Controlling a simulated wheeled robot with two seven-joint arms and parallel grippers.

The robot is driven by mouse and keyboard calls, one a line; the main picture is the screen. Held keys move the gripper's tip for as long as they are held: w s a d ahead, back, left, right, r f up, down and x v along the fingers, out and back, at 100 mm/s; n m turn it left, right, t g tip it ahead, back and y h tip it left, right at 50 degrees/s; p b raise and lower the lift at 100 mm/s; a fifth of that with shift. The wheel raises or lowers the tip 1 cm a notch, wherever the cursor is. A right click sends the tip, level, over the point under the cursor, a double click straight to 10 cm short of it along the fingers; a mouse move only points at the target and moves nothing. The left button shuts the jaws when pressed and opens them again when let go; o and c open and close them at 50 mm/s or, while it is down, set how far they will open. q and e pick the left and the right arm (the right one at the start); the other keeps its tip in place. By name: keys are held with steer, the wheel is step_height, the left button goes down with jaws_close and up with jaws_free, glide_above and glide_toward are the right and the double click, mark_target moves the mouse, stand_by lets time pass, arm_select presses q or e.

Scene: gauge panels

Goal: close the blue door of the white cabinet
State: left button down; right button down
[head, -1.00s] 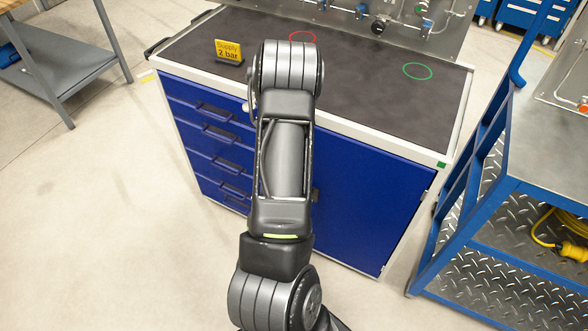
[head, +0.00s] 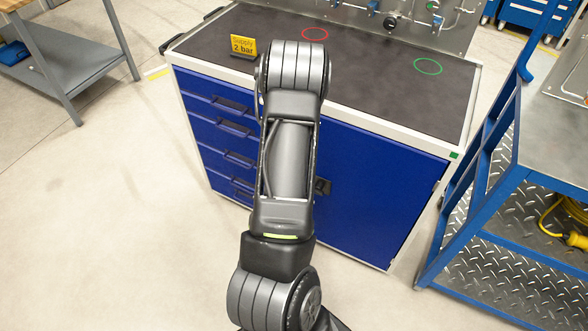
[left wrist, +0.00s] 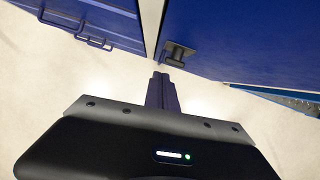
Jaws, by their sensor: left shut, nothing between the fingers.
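The white cabinet (head: 371,125) has a blue door (head: 370,190) on its right half. The door looks flush or nearly flush with the front; a small gap cannot be ruled out. Its black handle (head: 322,187) shows just right of my arm, and also in the left wrist view (left wrist: 177,54). My left gripper (left wrist: 161,76) is shut and empty, its tips just below and left of the handle in that picture; whether they touch the door I cannot tell. In the head view my arm hides this gripper and the door's left part. My right gripper is not in view.
Blue drawers (head: 222,130) fill the cabinet's left half. A yellow sign (head: 243,47) stands on the dark top. A blue cart (head: 500,225) stands close on the right. A grey bench (head: 75,60) is at the far left. The floor on the left is clear.

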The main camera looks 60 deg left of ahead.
arm_select(q)
steer(key=p+v, duration=0.4)
steer(key=v, duration=0.6)
steer(key=shift+a, duration=0.15)
